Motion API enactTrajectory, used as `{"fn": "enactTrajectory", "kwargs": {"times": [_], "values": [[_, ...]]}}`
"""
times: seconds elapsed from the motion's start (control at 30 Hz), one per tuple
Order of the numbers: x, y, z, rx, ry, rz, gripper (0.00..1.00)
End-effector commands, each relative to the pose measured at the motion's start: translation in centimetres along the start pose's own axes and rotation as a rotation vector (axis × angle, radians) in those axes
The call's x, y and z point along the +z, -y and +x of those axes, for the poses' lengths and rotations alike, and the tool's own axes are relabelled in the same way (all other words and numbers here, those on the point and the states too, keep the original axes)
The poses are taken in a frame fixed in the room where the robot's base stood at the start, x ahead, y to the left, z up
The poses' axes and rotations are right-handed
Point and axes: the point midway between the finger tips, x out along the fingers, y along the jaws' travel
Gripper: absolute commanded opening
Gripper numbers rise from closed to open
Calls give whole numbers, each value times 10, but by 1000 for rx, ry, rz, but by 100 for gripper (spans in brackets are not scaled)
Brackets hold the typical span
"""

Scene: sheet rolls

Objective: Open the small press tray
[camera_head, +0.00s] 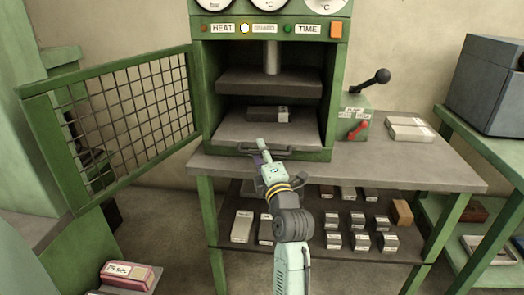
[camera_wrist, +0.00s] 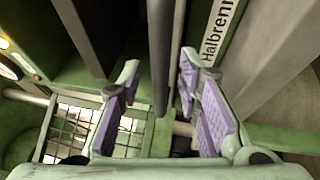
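The small press tray (camera_head: 235,128) is a grey plate low inside the green press, with a dark bar handle (camera_head: 290,152) along its front edge. A dark block (camera_head: 265,114) lies on the tray. My gripper (camera_head: 261,157) is at the left part of the handle. In the wrist view my gripper (camera_wrist: 158,85) is open, its purple pads apart. A dark bar, seemingly the handle (camera_wrist: 160,55), runs between the fingers with gaps beside it. Contact cannot be told. The tray looks pushed in.
The mesh door (camera_head: 125,120) stands swung open to the left. A panel with a black-knobbed lever (camera_head: 372,82) and a red lever (camera_head: 357,130) is at right. Light blocks (camera_head: 409,130) lie on the bench (camera_head: 430,172). Several blocks sit on the lower shelf.

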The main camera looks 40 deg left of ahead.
Motion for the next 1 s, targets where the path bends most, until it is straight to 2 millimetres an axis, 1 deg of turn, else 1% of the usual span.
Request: {"fn": "enactTrajectory", "kwargs": {"times": [0.27,0.73,1.0], "values": [[0,1,1,0,0,0,31],[0,0,1,-1,0,1,0],[0,0,1,-1,0,1,0]]}}
